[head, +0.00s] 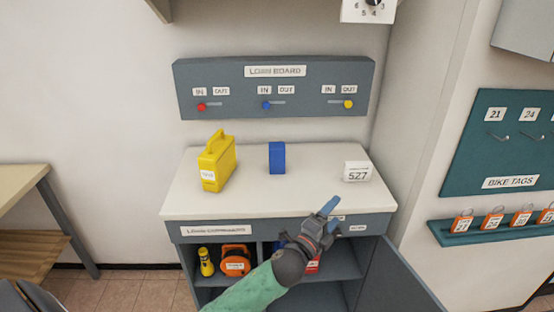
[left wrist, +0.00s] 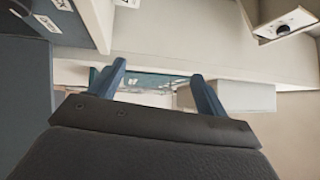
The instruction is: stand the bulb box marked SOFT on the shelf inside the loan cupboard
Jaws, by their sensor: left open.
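The loan cupboard (head: 175,212) stands in the middle of the head view with its door (head: 400,280) swung open at the right. A plain blue box (head: 277,158) stands upright on its top; no SOFT mark is readable on it. Inside, a red item (head: 313,266) and a blue item show partly behind my left arm, and I cannot read a mark on them. My left gripper (head: 329,217) is open in front of the cupboard's top front edge, apart from the blue box. In the left wrist view the open fingers (left wrist: 160,88) hold nothing.
A yellow case (head: 218,162) and a white 527 sign (head: 357,172) stand on the cupboard top. A yellow torch (head: 206,262) and an orange reel (head: 235,260) sit in the left compartment. The board with sliders (head: 275,100) hangs behind. Orange bike tags (head: 493,219) stand at right.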

